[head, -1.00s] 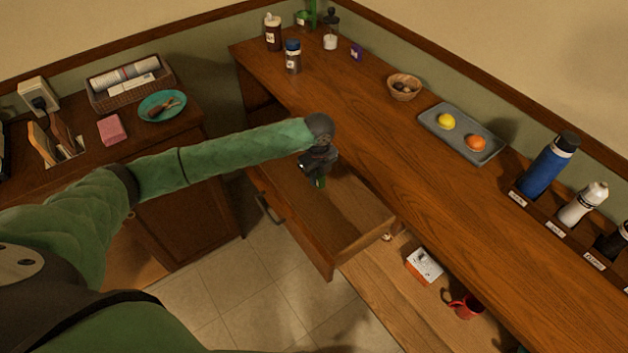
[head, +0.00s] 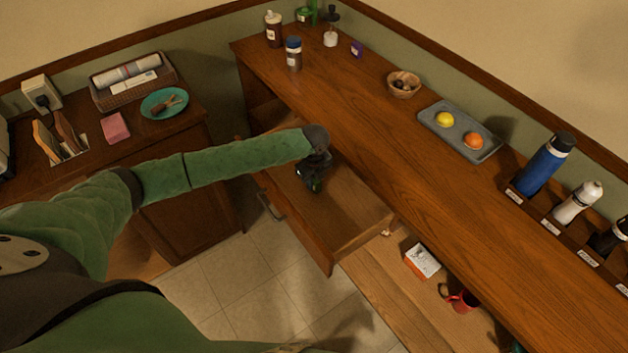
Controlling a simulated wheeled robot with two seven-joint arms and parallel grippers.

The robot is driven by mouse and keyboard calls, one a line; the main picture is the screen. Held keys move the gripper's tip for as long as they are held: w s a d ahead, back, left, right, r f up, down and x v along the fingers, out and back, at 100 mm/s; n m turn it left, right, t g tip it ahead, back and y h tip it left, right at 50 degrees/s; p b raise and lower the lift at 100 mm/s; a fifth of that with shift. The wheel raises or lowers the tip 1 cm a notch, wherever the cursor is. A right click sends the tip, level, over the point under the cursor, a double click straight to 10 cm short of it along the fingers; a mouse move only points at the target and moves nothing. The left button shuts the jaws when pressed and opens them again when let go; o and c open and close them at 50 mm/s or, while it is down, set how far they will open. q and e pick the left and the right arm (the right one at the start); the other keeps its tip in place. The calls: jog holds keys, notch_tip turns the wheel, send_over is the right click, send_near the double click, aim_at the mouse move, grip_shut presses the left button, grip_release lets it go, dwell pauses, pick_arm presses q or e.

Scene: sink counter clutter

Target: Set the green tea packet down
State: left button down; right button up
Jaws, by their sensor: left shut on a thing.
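My left gripper (head: 313,184) points down inside or just over the open drawer (head: 352,222) below the long counter. It is shut on the green tea packet (head: 315,188), of which only a small dark green bit shows at the fingertips. The gripper and its shadow hide the rest of the packet. I cannot tell whether the packet touches the drawer floor. The drawer's right part looks bare. My right gripper is not in view.
The counter (head: 400,170) edge runs close beside my left wrist. On it are a small bowl (head: 403,85), a grey tray (head: 484,150) with a lemon and an orange, and several bottles. A red mug (head: 462,300) and a white-and-orange box (head: 422,261) stand on the lower shelf.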

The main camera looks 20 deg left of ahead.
pick_arm(q)
jog(key=c, duration=1.3)
grip_release()
jog(key=shift+o, duration=0.2)
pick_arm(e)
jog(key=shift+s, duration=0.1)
pick_arm(q)
jog(key=shift+r, duration=0.35)
notch_tip(320, 180, up, 12)
jog(key=b, duration=0.3)
jog(key=shift+f, duration=0.25)
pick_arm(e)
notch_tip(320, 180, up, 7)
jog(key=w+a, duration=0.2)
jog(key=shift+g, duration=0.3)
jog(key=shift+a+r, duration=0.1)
